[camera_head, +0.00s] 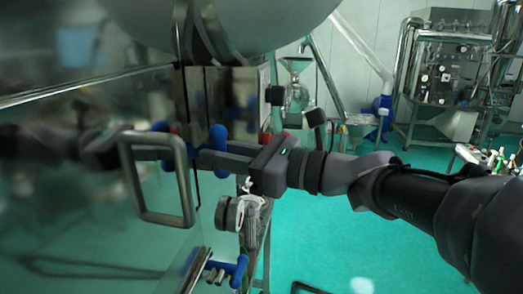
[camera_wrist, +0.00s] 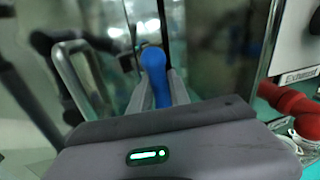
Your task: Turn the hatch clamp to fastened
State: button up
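The upper blue hatch clamp (camera_head: 218,137) sits at the right edge of the shiny metal hatch door, with its knob pointing up. My gripper (camera_head: 205,157) reaches it from the right. In the wrist view, the blue clamp handle (camera_wrist: 154,64) stands upright between my two fingers (camera_wrist: 160,92). The fingers are close together and appear to press on its sides. The fingers and gripper body hide the clamp's lower part. A second blue clamp (camera_head: 238,270) sits lower on the same door edge.
A square metal door handle (camera_head: 187,180) stands out just left of my gripper and also shows in the wrist view (camera_wrist: 72,62). A round metal fitting (camera_head: 228,214) is below my gripper. In the wrist view, a red part (camera_wrist: 285,100) is at the right. Green floor is open to the right.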

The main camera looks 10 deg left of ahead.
grip_shut()
jog(key=shift+f+b, duration=0.1)
jog(key=shift+b, duration=0.25)
jog(key=b, duration=0.1)
jog(key=n+b, duration=0.1)
jog(key=b, duration=0.1)
jog(key=shift+f+n, duration=0.25)
jog(key=shift+n, duration=0.05)
jog(key=n+b, duration=0.2)
jog(key=b, duration=0.3)
jog(key=shift+f+n+y, duration=0.1)
jog(key=shift+n+y, duration=0.3)
jog(key=n+b, duration=0.4)
jog(key=b, duration=0.2)
jog(key=shift+g+y, duration=0.3)
jog(key=shift+y, duration=0.1)
jog(key=n+g+b, duration=0.1)
jog(key=n+b, duration=0.4)
jog(key=shift+y+b, duration=0.3)
jog(key=shift+b, duration=0.1)
jog(key=shift+r+n+g+b, duration=0.25)
jog(key=shift+n+b, duration=0.65)
jog(key=shift+n, duration=0.45)
jog(key=shift+r+n+g+b, duration=0.1)
jog(key=shift+n+g+b, duration=0.25)
jog(key=shift+n+b, duration=0.8)
jog(key=shift+n+y, duration=0.3)
jog(key=shift+n, duration=0.2)
